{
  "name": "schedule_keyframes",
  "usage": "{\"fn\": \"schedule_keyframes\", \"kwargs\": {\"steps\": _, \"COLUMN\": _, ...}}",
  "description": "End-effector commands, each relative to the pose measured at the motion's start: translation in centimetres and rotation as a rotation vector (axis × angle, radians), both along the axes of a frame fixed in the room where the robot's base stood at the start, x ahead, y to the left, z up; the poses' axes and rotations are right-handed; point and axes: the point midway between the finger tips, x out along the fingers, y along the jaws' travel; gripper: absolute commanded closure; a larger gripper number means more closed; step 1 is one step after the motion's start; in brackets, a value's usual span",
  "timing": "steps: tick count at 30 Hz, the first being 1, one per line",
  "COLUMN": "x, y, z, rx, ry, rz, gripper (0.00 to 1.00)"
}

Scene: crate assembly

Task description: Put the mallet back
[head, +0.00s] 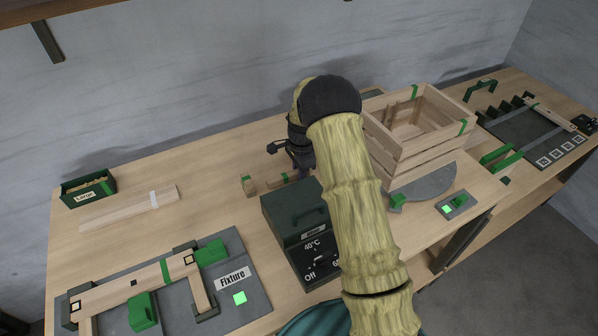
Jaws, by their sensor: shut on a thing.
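The mallet (274,182) shows as a short wooden piece with green parts, behind the dark box and left of the crate. Its small block-like end (249,186) points left. My gripper (297,172) is at the right end of it and is shut on it, seen from behind and partly covered by my arm. My arm and the dark box hide part of the mallet and the fingertips. I cannot tell whether the mallet touches the table. No rest or holder for it can be made out clearly.
A dark box with a temperature dial (310,245) stands in front of my gripper. A slatted wooden crate (425,150) stands right on a grey disc (430,187). The fixture (257,290) holds wooden slats at front left.

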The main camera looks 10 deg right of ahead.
Motion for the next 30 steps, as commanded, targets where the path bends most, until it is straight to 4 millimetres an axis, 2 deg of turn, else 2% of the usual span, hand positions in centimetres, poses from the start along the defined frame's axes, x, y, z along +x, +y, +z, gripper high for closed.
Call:
{"fn": "schedule_keyframes", "kwargs": {"steps": 3, "x": 0.0, "y": 0.0, "z": -0.2, "rx": -0.001, "ry": -0.001, "rz": 0.0, "gripper": 1.0}}
{"fn": "schedule_keyframes", "kwargs": {"steps": 4, "x": 0.0, "y": 0.0, "z": -0.2, "rx": 0.0, "ry": 0.0, "rz": 0.0, "gripper": 0.74}}
{"fn": "schedule_keyframes", "kwargs": {"steps": 7, "x": 0.0, "y": 0.0, "z": -0.2, "rx": 0.0, "ry": 0.0, "rz": 0.0, "gripper": 0.57}}
{"fn": "schedule_keyframes", "kwargs": {"steps": 15, "x": 0.0, "y": 0.0, "z": -0.1, "rx": 0.0, "ry": 0.0, "rz": 0.0, "gripper": 0.57}}
{"fn": "schedule_keyframes", "kwargs": {"steps": 20, "x": 0.1, "y": 0.1, "z": 0.7, "rx": 0.0, "ry": -0.002, "rz": 0.002, "gripper": 0.57}}
{"fn": "schedule_keyframes", "kwargs": {"steps": 23, "x": 0.1, "y": 0.1, "z": 1.9, "rx": 0.0, "ry": -0.004, "rz": 0.002, "gripper": 0.57}}
{"fn": "schedule_keyframes", "kwargs": {"steps": 30, "x": 0.2, "y": -0.5, "z": 6.5, "rx": 0.0, "ry": -0.005, "rz": -0.002, "gripper": 0.57}}
